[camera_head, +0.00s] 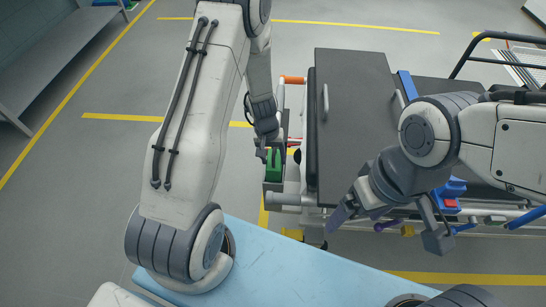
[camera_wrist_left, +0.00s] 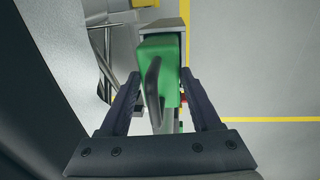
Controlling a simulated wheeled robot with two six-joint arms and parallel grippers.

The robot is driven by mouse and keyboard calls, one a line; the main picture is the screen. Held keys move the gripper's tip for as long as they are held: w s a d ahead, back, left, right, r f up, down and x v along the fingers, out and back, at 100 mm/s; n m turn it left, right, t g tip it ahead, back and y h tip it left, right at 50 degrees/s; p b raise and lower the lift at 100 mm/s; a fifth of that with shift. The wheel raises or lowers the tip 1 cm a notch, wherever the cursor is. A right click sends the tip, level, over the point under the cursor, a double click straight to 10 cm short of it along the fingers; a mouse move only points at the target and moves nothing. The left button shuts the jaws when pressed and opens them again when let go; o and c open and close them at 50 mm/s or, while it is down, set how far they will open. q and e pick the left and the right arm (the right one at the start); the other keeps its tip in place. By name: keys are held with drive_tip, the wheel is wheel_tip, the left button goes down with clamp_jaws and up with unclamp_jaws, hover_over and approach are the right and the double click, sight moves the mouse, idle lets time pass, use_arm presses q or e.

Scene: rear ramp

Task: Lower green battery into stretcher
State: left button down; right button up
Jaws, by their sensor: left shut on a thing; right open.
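The green battery (camera_head: 272,170) hangs below my left gripper (camera_head: 268,148), at the left edge of the stretcher (camera_head: 352,110). In the left wrist view, the green battery (camera_wrist_left: 160,48) has a dark handle between the two fingers of my left gripper (camera_wrist_left: 160,88), which is shut on it. A grey part of the stretcher frame lies close by the battery; I cannot tell whether they touch. The stretcher has a dark flat top. My right gripper (camera_head: 390,226) is open, its fingers wide apart near the stretcher's front edge.
A blue and red item (camera_head: 449,193) and coloured tools sit along the stretcher's front side. A light blue surface (camera_head: 285,270) lies in the foreground. A grey bench (camera_head: 60,45) stands at far left. Yellow-lined floor between is clear.

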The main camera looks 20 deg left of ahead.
sight(269, 160)
use_arm(q)
drive_tip(key=shift+f+b, duration=1.6)
unclamp_jaws()
drive_tip(key=r+p, duration=0.1)
drive_tip(key=r, duration=0.2)
drive_tip(key=r+p, duration=0.1)
drive_tip(key=r, duration=0.2)
drive_tip(key=a+r+p, duration=0.1)
drive_tip(key=r, duration=0.2)
drive_tip(key=shift+s+r+p, duration=0.15)
drive_tip(key=shift+r+p, duration=0.1)
drive_tip(key=shift+p, duration=0.05)
drive_tip(key=shift+a+r, duration=0.1)
drive_tip(key=shift+r, duration=0.35)
